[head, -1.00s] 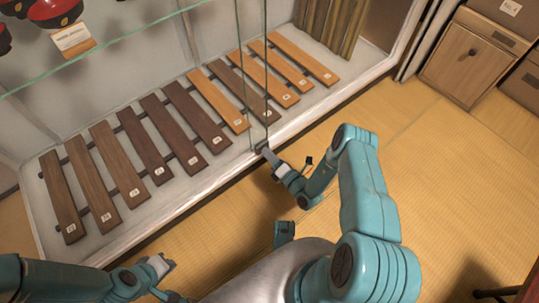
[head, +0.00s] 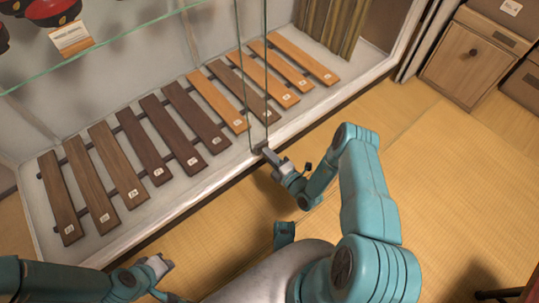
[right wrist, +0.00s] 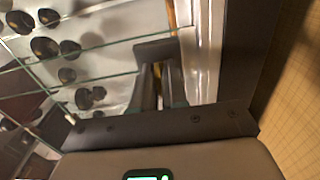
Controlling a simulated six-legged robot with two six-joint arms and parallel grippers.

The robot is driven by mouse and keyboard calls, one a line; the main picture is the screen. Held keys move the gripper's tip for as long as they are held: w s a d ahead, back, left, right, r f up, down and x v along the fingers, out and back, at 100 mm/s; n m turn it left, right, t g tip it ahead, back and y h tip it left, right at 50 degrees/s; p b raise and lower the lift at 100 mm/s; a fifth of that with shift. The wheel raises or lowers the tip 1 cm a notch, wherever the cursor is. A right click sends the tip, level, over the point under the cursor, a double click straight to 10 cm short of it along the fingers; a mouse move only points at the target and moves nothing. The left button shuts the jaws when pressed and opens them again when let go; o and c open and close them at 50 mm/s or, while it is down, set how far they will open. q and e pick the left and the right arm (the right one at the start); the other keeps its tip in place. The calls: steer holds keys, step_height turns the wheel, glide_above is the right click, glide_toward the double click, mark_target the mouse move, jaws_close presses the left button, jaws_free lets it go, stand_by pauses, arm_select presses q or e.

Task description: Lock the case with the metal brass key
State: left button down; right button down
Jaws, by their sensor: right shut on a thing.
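The glass display case (head: 180,205) fills the upper left of the head view. A small dark lock block (head: 261,148) sits at the foot of its glass panes, and a dark grey block (right wrist: 155,50) shows ahead of the fingers in the right wrist view. My right gripper (head: 268,155) is at the lock block, shut on the brass key. Only a yellowish sliver of the key (right wrist: 157,74) shows between the fingers; its tip is hidden, so I cannot tell how deep it sits. My left gripper (head: 168,264) hangs in front of the case, away from the lock.
Wooden cabinets (head: 473,55) stand at the upper right.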

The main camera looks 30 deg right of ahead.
steer(key=shift+s+f, duration=0.1)
steer(key=c, duration=1.3)
jaws_free()
